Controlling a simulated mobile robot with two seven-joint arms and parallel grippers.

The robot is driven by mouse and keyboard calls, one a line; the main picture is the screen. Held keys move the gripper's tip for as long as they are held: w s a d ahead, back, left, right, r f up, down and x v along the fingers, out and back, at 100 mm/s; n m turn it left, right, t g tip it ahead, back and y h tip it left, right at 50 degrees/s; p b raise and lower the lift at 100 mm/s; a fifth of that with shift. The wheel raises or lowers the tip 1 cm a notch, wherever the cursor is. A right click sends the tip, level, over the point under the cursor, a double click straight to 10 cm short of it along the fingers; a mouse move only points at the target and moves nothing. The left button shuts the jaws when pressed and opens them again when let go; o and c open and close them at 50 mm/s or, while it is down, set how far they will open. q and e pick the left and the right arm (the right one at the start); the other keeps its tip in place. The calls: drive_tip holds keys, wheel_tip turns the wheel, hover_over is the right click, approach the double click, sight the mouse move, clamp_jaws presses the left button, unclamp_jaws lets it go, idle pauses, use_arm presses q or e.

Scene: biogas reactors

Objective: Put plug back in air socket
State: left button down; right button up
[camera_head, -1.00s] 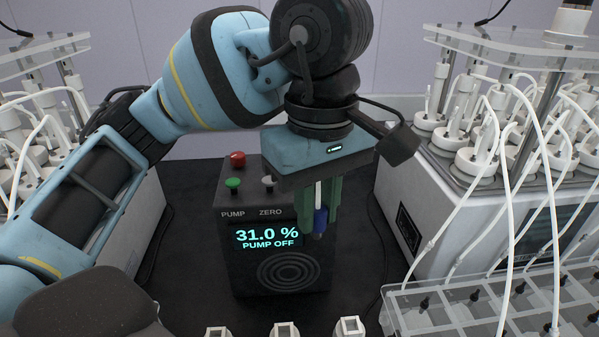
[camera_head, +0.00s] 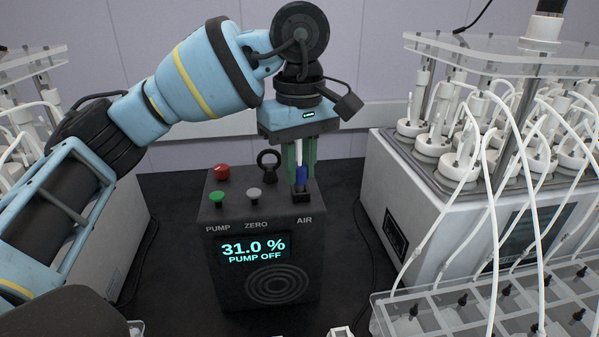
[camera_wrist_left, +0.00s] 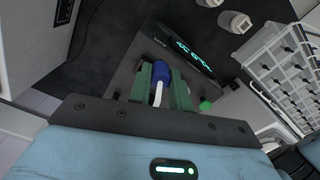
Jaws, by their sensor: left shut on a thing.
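The plug is blue with a white tube rising from it; it shows in the head view (camera_head: 302,176) and the left wrist view (camera_wrist_left: 161,71). My left gripper (camera_head: 301,170) is shut on it, with green fingers (camera_wrist_left: 163,88) on either side. The plug hangs roughly upright, tip down, directly over the air socket (camera_head: 302,195), a dark block on top of the black pump box above the AIR label. The tip meets or nearly meets the socket; I cannot tell whether it is inside. My right gripper is not in view.
The pump box (camera_head: 268,279) reads 31.0 % and PUMP OFF. Its red (camera_head: 221,172), green (camera_head: 216,195) and grey (camera_head: 254,193) buttons are left of the socket. A dark ring (camera_head: 268,163) stands behind. A reactor unit (camera_head: 425,215) with white tubes stands at right.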

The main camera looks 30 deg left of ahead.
sight(300, 174)
use_arm(q)
drive_tip(key=w, duration=0.1)
drive_tip(key=w+a, duration=0.1)
drive_tip(key=w, duration=0.1)
drive_tip(key=shift+w+a+f, duration=0.15)
drive_tip(key=shift+w+a, duration=0.05)
drive_tip(key=shift+a, duration=0.15)
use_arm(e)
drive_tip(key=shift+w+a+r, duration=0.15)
use_arm(q)
drive_tip(key=shift+f, duration=0.1)
wheel_tip(300, 174, down, 3)
drive_tip(key=shift+s+r+p, duration=0.1)
drive_tip(key=shift+r+p, duration=0.1)
drive_tip(key=shift+p, duration=0.1)
drive_tip(key=shift+f, duration=0.3)
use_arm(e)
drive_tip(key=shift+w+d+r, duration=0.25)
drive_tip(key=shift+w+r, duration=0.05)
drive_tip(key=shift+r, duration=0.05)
use_arm(q)
drive_tip(key=shift+f, duration=0.2)
drive_tip(key=c, duration=1.3)
unclamp_jaws()
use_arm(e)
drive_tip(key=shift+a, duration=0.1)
